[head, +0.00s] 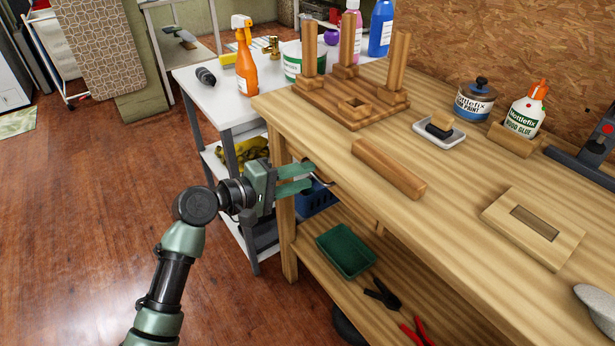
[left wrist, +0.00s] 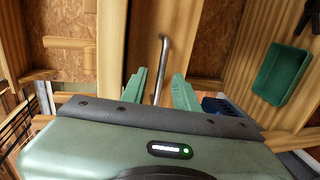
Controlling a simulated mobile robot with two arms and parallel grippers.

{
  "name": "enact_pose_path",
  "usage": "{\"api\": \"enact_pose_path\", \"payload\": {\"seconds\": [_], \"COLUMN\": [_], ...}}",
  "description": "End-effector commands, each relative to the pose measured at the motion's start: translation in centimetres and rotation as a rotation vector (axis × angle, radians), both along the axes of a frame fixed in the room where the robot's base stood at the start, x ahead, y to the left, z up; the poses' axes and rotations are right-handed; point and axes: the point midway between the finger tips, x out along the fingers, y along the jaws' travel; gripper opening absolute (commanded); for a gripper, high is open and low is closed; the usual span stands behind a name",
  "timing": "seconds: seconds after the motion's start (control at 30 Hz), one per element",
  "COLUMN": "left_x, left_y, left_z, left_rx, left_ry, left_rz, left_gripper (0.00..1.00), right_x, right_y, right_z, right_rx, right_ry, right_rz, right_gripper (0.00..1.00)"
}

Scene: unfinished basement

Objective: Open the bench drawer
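The wooden bench (head: 465,195) runs along the right of the head view. A curved metal handle (head: 322,178) shows at its front edge, just below the top. The handle also shows as a grey bar in the left wrist view (left wrist: 163,58). My left gripper (head: 312,178) is at the handle with its two green fingers apart. In the left wrist view the bar lies between the open fingers (left wrist: 160,88), and I see no clear grip on it. The drawer front is mostly hidden under the bench top, so I cannot tell how far it is out. My right gripper is out of view.
A green tray (head: 346,250) and pliers (head: 382,294) lie on the lower shelf, near a blue basket (head: 316,201). A wooden block (head: 390,168) lies near the bench's front edge. A white table (head: 216,90) adjoins the bench. The floor at left is clear.

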Motion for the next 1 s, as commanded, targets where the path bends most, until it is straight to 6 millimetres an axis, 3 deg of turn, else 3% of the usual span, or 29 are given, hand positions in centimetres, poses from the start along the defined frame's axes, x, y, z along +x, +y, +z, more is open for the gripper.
{"api": "enact_pose_path", "payload": {"seconds": [0.17,0.43,0.47,0.57,1.0], "left_x": [0.91,1.04,1.03,1.03,1.03], "left_y": [-1.2,-1.38,-1.38,-1.36,-1.33], "left_z": [-0.4,-0.42,-0.42,-0.43,-0.45], "left_rx": [0.001,0.002,0.002,0.002,0.002], "left_ry": [0.0,0.0,0.0,0.0,0.0], "left_rz": [0.001,0.001,0.001,0.001,0.002], "left_gripper": [0.3,0.3,0.27,0.0,0.0], "right_x": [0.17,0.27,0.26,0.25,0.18], "right_y": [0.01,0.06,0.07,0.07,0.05], "right_z": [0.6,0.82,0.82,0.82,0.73], "right_rx": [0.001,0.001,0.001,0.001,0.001], "right_ry": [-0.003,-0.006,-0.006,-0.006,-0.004], "right_rz": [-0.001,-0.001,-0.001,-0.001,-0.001], "right_gripper": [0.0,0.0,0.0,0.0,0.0]}}
